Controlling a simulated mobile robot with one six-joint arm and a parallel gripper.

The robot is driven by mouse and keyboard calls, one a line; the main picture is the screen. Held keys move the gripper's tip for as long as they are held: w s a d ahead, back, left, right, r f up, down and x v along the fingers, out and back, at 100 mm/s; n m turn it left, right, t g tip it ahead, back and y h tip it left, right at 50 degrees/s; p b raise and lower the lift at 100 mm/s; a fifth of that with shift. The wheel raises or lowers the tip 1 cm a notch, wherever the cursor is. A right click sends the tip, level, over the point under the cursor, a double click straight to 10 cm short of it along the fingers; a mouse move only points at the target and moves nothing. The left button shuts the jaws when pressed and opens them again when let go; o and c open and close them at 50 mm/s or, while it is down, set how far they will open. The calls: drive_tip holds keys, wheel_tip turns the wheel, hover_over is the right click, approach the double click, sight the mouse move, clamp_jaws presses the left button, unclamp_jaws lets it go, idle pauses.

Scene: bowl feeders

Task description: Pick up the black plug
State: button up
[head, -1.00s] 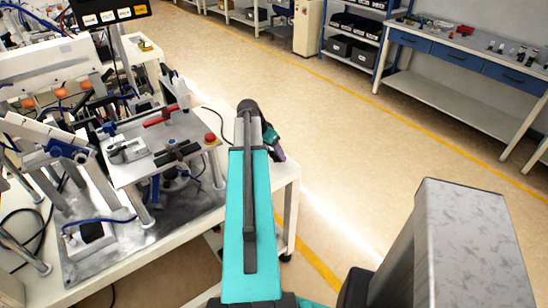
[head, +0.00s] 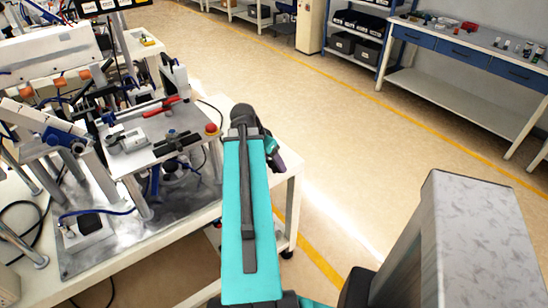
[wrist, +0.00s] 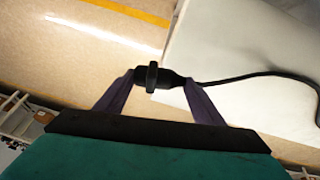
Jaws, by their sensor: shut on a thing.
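The black plug (wrist: 163,77) shows in the wrist view between the two purple fingers of my gripper (wrist: 159,82). The fingers are shut on it from its two sides. Its black cable (wrist: 240,78) runs off to the right over the white table top (wrist: 225,45). In the head view my gripper (head: 275,158) is partly hidden behind my teal arm, near the right edge of the white table. The plug itself cannot be made out in the head view.
A metal fixture plate (head: 150,148) with clamps and a red button (head: 211,129) stands left of my arm. A workbench with blue drawers (head: 462,52) is at the back right. The floor right of the table is open.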

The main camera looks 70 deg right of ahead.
drive_tip(key=shift+s+a+b, duration=0.2)
drive_tip(key=shift+a+b, duration=0.1)
drive_tip(key=shift+a, duration=0.3)
drive_tip(key=shift+s+a+b, duration=0.15)
drive_tip(key=shift+a+b, duration=0.1)
drive_tip(key=shift+a, duration=0.35)
drive_tip(key=shift+w+d+b, duration=0.1)
drive_tip(key=shift+d+b, duration=0.05)
drive_tip(key=shift+b, duration=0.2)
drive_tip(key=shift+f+b, duration=0.1)
drive_tip(key=shift+b, duration=0.55)
drive_tip(key=shift+d+b, duration=0.1)
drive_tip(key=shift+b, duration=1.05)
drive_tip(key=b, duration=0.5)
drive_tip(key=shift+b, duration=0.4)
drive_tip(key=a+b, duration=0.1)
drive_tip(key=b, duration=0.7)
drive_tip(key=shift+s+a, duration=0.2)
drive_tip(key=shift+a, duration=0.2)
drive_tip(key=shift+s+a+r+b, duration=0.3)
drive_tip(key=shift+a+b, duration=0.25)
drive_tip(key=shift+b, duration=0.95)
